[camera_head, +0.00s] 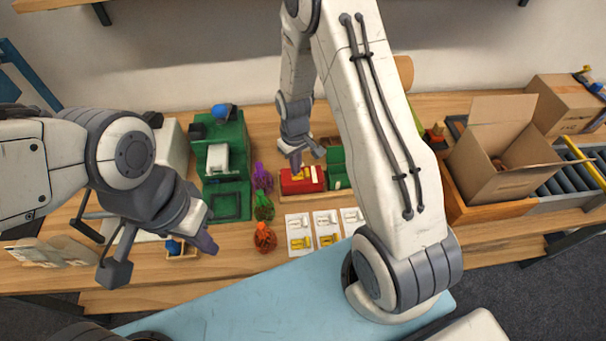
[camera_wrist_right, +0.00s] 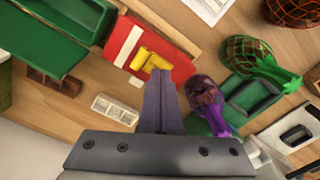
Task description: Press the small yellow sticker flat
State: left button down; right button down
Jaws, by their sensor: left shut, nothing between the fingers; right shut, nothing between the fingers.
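The small yellow sticker (camera_head: 299,174) is on top of a red box (camera_head: 290,187) in the middle of the table. In the right wrist view, yellow pieces (camera_wrist_right: 140,57) lie on the red surface (camera_wrist_right: 177,64) next to a white strip (camera_wrist_right: 127,46). My right gripper (camera_head: 296,164) is shut and empty, pointing down at the yellow sticker. Its closed fingertips (camera_wrist_right: 160,73) overlap the edge of the yellow; I cannot tell if they touch it. My left gripper (camera_head: 208,243) is shut and empty, near the table's front edge at left.
A green box (camera_head: 336,157) stands right of the red one, and a green machine (camera_head: 228,184) to its left. Printed cards (camera_head: 299,228) lie in front. An open carton (camera_head: 507,165) stands at right.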

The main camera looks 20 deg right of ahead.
jog(key=shift+f+b, duration=0.45)
jog(key=shift+f, duration=0.3)
dwell(1.2)
jog(key=shift+r, duration=0.15)
jog(key=shift+r+p, duration=2.9)
jog(key=shift+r, duration=0.55)
jog(key=s+a+r+n+b, duration=0.2)
jog(key=s+a+r, duration=0.7)
jog(key=a+r, duration=0.3)
jog(key=s+a+r+n+b, duration=0.1)
jog(key=s+r, duration=0.2)
jog(key=s, duration=0.4)
jog(key=s+a+r+n+y, duration=0.1)
jog(key=s+r, duration=0.2)
jog(key=s, duration=0.4)
jog(key=shift+s+b, duration=0.35)
